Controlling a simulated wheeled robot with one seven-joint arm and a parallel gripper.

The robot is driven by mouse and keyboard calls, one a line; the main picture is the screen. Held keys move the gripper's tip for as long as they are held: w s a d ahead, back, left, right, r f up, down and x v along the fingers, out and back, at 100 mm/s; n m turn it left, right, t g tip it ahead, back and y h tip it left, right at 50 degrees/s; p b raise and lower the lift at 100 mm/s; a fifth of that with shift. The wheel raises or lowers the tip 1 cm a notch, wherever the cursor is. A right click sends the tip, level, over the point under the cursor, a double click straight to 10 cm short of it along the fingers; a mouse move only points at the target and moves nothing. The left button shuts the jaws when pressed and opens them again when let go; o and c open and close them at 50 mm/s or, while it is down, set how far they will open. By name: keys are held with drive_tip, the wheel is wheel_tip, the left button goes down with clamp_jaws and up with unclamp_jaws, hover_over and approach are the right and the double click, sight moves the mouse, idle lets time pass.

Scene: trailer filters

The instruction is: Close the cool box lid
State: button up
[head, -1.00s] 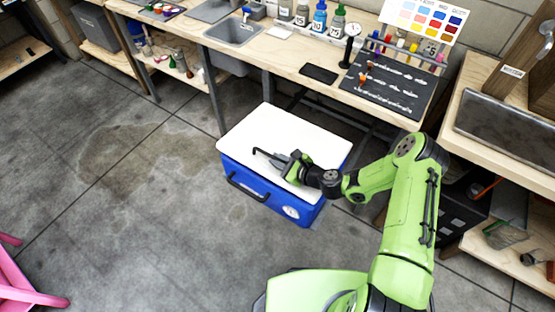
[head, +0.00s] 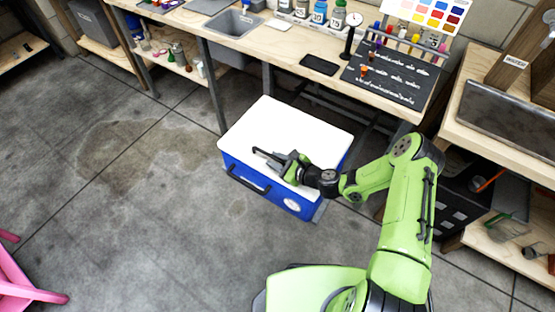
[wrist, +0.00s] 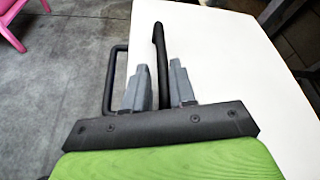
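The cool box (head: 243,176) stands on the floor with a blue body. Its white lid (head: 285,132) covers the top and looks flat or nearly flat; I cannot tell whether a narrow gap is left under its front edge. A dark bar handle (head: 266,154) runs along the lid's front side. My gripper (head: 281,161) is low over that side. In the wrist view the lid handle (wrist: 160,50) passes between the two grey fingers of my gripper (wrist: 158,75), which sit close around it. The box's dark front loop handle (wrist: 112,75) is left of the fingers.
A workbench (head: 275,57) with bottles, a black board and a sink stands behind the box. A shelf unit (head: 480,125) is at the right. A pink chair (head: 20,285) is at the lower left. The floor (head: 130,215) left of the box is clear.

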drive_tip(key=p+v, duration=0.3)
drive_tip(key=v, duration=1.2)
drive_tip(key=shift+s+d+r, duration=0.15)
drive_tip(key=shift+s+d, duration=0.1)
drive_tip(key=shift+d, duration=0.05)
drive_tip(key=s+d+r+n+g+h+p, duration=0.1)
drive_tip(key=s+r+n, duration=0.5)
drive_tip(key=r, duration=0.6)
drive_tip(key=s+d+r+n+g+h+p, duration=0.1)
drive_tip(key=s+r+n+h, duration=0.5)
drive_tip(key=r, duration=0.6)
drive_tip(key=s+d+r+n+h+p, duration=0.3)
drive_tip(key=s+r+n, duration=0.5)
drive_tip(key=r, duration=0.4)
drive_tip(key=shift+s+d+n+g+h+p, duration=0.15)
drive_tip(key=shift+d+n+g+h+p, duration=0.25)
drive_tip(key=shift+d+n, duration=0.3)
